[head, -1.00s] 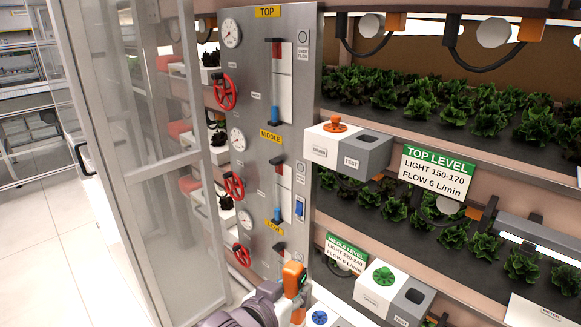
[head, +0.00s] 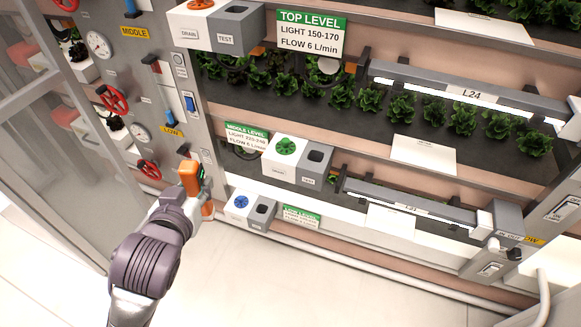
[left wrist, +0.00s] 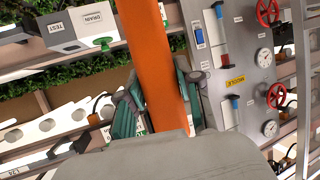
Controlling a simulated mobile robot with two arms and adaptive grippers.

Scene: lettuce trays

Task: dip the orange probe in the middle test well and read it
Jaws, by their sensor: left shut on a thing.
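My left gripper (head: 194,203) is shut on the orange probe (head: 189,174), which stands roughly upright in front of the lower part of the grey panel. In the left wrist view the probe (left wrist: 150,60) runs between the teal fingers of the gripper (left wrist: 160,100). The middle test well (head: 316,156) is a dark opening in the grey half of the box with the green knob (head: 285,146), to the right of the probe and apart from it. That box's TEST side (left wrist: 57,28) also shows in the left wrist view. The probe's screen is too small to read. My right gripper is not in view.
A top box (head: 190,28) with an orange knob and a low box (head: 237,212) with a blue knob hold the other wells. Lettuce shelves and light bars (head: 470,93) fill the right. The valve panel (head: 150,75) stands left. The floor in front is clear.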

